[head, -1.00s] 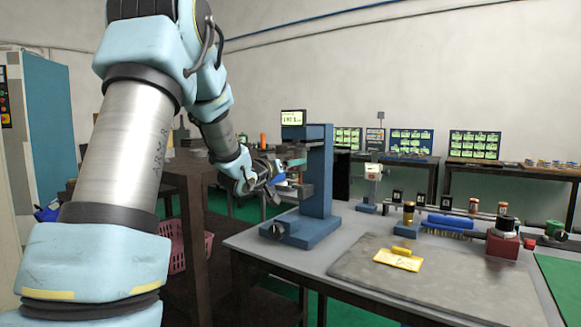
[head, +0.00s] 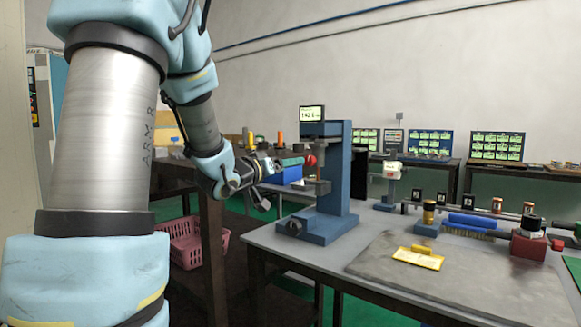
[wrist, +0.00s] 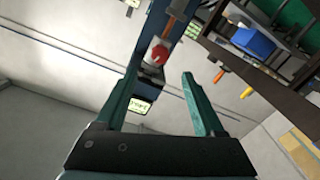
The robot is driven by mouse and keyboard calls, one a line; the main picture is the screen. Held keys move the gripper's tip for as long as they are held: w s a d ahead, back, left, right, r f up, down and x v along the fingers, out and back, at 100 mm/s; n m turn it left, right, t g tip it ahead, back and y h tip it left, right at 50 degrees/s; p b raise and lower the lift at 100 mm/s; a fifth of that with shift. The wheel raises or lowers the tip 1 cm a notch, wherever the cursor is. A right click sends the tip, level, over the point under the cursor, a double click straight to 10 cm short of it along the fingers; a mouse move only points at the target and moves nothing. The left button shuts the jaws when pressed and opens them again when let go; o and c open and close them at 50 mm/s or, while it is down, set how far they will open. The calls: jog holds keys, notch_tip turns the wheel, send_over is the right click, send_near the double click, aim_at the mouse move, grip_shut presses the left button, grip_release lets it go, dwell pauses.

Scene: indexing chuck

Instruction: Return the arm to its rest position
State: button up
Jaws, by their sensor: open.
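My arm spans the left of the head view. My gripper (head: 288,163) is held in the air left of the blue column machine, its fingers pointing right. In the wrist view my gripper (wrist: 156,88) shows two green fingers spread apart, with nothing between them. The blue column machine (head: 335,175) with a small lit display (head: 311,113) stands at the left end of the grey workbench (head: 270,238). In the wrist view a red round part (wrist: 160,54) of it shows beyond the fingertips. I cannot tell the exact gap between fingers and machine.
A brown table (head: 212,235) stands left of the bench, with a pink basket (head: 186,243) beside it. On the bench lie a dark mat (head: 470,285), a yellow plate (head: 418,259) and a red-based chuck (head: 528,242). Screens (head: 497,147) stand at the back. Open air surrounds the gripper's upper side.

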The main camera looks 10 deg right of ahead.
jog(key=s+a+f+n+g+y+p, duration=0.2)
jog(key=s+a+f+y, duration=0.1)
jog(key=a+f+y, duration=0.3)
jog(key=s+a+f+n+g+y+p, duration=0.1)
jog(key=s+a+f+y+p, duration=0.15)
jog(key=a+f+y, duration=0.35)
jog(key=s+a+f+g, duration=0.1)
jog(key=s+g, duration=0.1)
jog(key=s, duration=0.4)
jog(key=s+a+f+g+p, duration=0.1)
jog(key=s+a+f+g, duration=0.1)
jog(key=s, duration=0.4)
jog(key=s+a+f+g+p, duration=0.1)
jog(key=s+a+f+g, duration=0.1)
jog(key=s+g, duration=0.2)
jog(key=shift+s+a, duration=0.2)
jog(key=shift+s, duration=0.75)
jog(key=shift+f, duration=0.1)
